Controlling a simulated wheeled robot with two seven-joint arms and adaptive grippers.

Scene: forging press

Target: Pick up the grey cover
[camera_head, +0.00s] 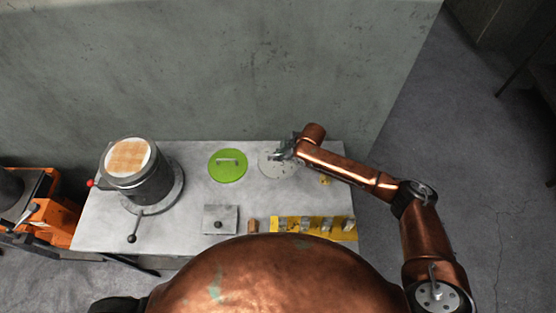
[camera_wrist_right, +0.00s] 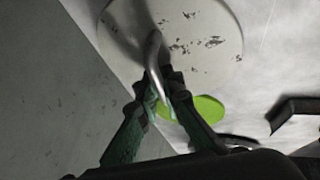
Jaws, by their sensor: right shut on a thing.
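The grey cover (camera_head: 277,168) is a round, scuffed disc on the back right of the light metal table, to the right of a green cover (camera_head: 228,165). My right gripper (camera_head: 283,154) reaches over the grey cover from the right. In the right wrist view the right gripper (camera_wrist_right: 157,88) is shut on the curved metal handle of the grey cover (camera_wrist_right: 205,38). The green cover (camera_wrist_right: 198,108) shows beyond the fingers there. I cannot tell whether the grey cover touches the table. My left gripper is not in view.
A dark cylinder (camera_head: 150,185) with a tan top stands on the left of the table. A grey plate with a knob (camera_head: 220,220), a small brown block (camera_head: 252,226) and a yellow rack (camera_head: 341,235) line the near edge. A wall rises behind the table.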

